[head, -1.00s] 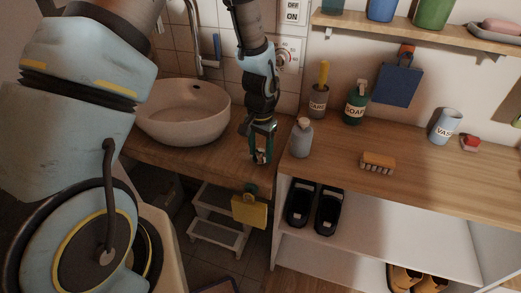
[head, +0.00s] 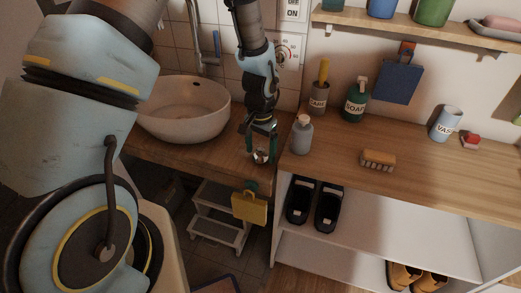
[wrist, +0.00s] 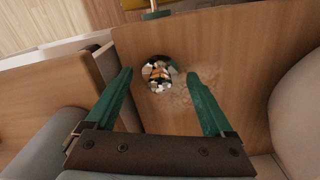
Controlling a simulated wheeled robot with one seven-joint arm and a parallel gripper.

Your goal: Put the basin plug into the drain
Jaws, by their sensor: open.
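The basin plug (head: 261,157) is a small, round, shiny metal piece on the wooden counter, right of the basin. It also shows in the wrist view (wrist: 157,73), with mirror-like reflections. My gripper (head: 262,150) points down over it, open, with green fingers on either side of the plug. In the wrist view my gripper (wrist: 160,76) has a clear gap between its fingers, and the plug appears between the tips; contact cannot be told. The white round basin (head: 180,125) stands on the counter to the left. Its drain is hidden by the near wall.
A grey bottle (head: 301,136) stands close to the right of my gripper. A green soap bottle (head: 355,104), a cup (head: 319,98) and a brush (head: 378,160) are farther right. The tap (head: 197,50) rises behind the basin. A yellow item (head: 249,207) hangs at the counter's front edge.

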